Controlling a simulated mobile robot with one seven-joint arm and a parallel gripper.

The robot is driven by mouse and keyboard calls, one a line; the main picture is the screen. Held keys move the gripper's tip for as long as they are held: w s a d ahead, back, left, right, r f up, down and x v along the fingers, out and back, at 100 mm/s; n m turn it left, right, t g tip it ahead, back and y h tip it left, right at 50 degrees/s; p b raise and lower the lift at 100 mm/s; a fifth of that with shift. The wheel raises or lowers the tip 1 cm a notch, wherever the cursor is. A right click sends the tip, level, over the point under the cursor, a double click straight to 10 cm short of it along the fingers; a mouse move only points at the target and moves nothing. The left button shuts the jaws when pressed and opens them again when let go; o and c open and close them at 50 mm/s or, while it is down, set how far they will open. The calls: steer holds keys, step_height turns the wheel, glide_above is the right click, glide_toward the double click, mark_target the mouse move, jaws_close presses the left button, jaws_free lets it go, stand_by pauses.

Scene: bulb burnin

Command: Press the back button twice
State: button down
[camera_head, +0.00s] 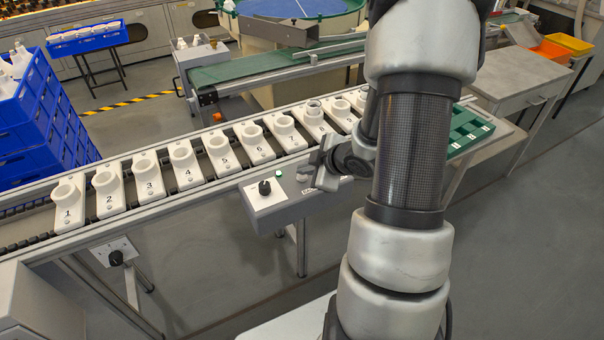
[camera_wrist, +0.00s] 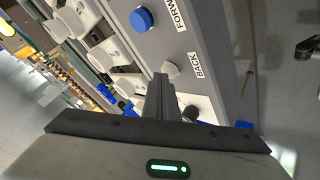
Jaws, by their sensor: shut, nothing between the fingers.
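The back button (camera_wrist: 171,69) is a pale round button beside the BACK label on a grey control box (camera_wrist: 198,40), in the wrist view. A blue button (camera_wrist: 141,20) sits farther along the same box by a partly cut-off label starting "FORW". My gripper (camera_wrist: 161,78) is shut and empty, its fingertips beside the back button in the picture. I cannot tell whether they touch it. In the head view my gripper (camera_head: 318,160) is over the control box (camera_head: 290,208), and my arm hides much of that box, including the buttons.
A black knob (camera_head: 264,187) and a green round part (camera_head: 278,173) are on the box's left end. Numbered white socket blocks (camera_head: 146,174) line the conveyor behind it. A green tray (camera_head: 468,128) lies to the right. Open floor lies in front.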

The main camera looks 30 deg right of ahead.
mark_target(305, 178)
steer(key=shift+r+p, duration=0.6)
steer(key=shift+r, duration=0.2)
step_height(305, 178, up, 5)
steer(key=p, duration=0.5)
stand_by(0.4)
